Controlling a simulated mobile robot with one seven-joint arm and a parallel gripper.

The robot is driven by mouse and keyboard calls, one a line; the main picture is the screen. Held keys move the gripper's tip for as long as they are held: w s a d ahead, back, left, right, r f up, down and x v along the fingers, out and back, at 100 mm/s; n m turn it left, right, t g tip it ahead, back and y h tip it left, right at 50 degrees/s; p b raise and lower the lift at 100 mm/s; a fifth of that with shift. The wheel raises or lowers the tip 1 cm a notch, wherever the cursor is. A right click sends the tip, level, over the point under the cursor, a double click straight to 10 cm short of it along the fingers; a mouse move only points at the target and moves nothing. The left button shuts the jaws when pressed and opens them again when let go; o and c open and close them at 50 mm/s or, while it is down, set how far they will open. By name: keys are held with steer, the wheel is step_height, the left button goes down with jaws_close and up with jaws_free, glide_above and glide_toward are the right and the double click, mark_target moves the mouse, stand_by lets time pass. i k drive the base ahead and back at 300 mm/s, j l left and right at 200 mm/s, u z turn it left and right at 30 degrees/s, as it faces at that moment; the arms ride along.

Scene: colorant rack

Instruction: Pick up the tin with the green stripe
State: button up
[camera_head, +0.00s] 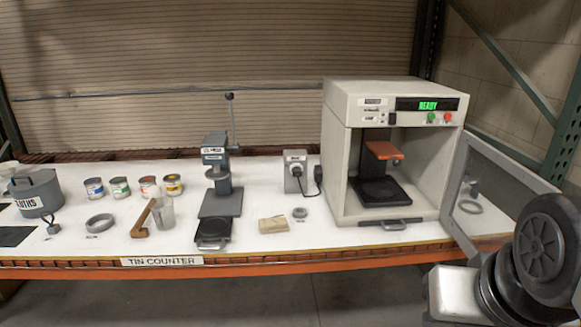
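The tin with the green stripe (120,188) stands upright on the white counter (110,250), toward the back left. It is second from the left in a row of small tins. A blue-striped tin (94,188) stands to its left. A red-striped tin (148,187) stands to its right, then a yellow-striped tin (172,184). Small gaps separate the tins. My gripper is not in view; only part of my arm shows at the lower right.
A grey pot (36,193) stands left of the tins. A metal cup (162,212), a wooden tool (142,222) and a grey ring (99,223) lie in front. A press (219,180) stands right. A large machine (345,150) with its door (462,195) open stands farther right.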

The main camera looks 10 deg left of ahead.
mark_target(121, 191)
steer(key=u, duration=1.75)
steer(key=z, duration=0.25)
steer(key=i+j+z, duration=0.25)
steer(key=z, duration=0.25)
steer(key=i+j+z, duration=0.2)
steer(key=j+z, duration=0.3)
steer(key=i+j+z, duration=0.1)
steer(key=j, duration=0.25)
steer(key=i+j+z, duration=0.15)
steer(key=j, duration=0.15)
steer(key=j+z, duration=0.1)
steer(key=j, duration=0.25)
steer(key=i+j, duration=0.1)
steer(key=j, duration=0.45)
steer(key=i+j, duration=0.15)
steer(key=j, duration=0.35)
steer(key=i+j, duration=0.1)
steer(key=j, duration=0.45)
steer(key=i+j+z, duration=0.1)
steer(key=j, duration=0.4)
steer(key=i+j, duration=0.15)
steer(key=j, duration=0.4)
